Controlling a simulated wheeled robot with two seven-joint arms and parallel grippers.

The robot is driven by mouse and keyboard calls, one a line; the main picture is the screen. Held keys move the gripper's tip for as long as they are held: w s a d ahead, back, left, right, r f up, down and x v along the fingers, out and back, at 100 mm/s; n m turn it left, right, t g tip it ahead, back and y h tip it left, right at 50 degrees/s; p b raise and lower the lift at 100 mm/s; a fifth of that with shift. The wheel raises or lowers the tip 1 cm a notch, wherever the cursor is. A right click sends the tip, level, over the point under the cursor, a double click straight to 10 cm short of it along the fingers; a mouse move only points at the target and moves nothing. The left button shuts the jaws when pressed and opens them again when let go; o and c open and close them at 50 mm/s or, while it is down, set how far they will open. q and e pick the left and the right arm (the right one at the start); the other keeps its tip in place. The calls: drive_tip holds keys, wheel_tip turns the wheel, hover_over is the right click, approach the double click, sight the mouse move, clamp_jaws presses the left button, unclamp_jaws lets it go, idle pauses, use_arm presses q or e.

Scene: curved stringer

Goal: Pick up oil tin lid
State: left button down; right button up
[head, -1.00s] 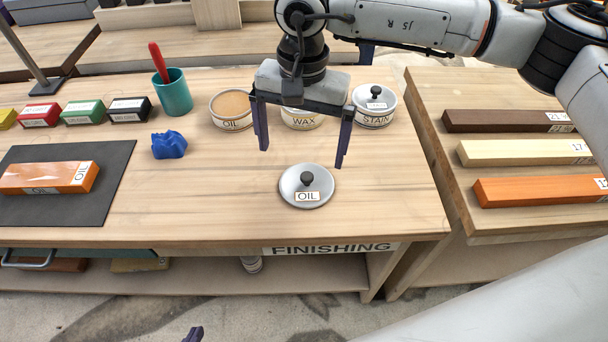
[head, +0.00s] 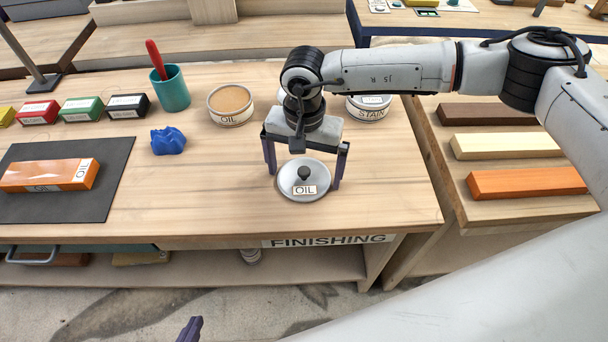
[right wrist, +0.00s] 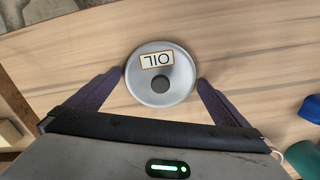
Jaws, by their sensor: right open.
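The oil tin lid (head: 304,174) is a round grey disc with a dark knob and an "OIL" label, lying flat on the bench. It also shows in the right wrist view (right wrist: 159,84). My right gripper (head: 304,180) is open, pointing down over the lid with one finger at each side. In the right wrist view my right gripper (right wrist: 161,78) has its fingertips near the lid's two edges, holding nothing. The oil tin (head: 230,106) stands lidless behind and to the left. Only a fingertip of my left gripper (head: 190,331) shows at the bottom edge.
The stain tin (head: 369,108) stands behind my right gripper; the wax tin is hidden by the arm. A blue crumpled cloth (head: 168,141), a teal cup (head: 171,90) and a dark mat (head: 110,185) lie left. The bench (head: 200,205) is clear around the lid.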

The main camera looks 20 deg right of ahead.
drive_tip(key=c, duration=0.8)
drive_tip(key=shift+r, duration=0.1)
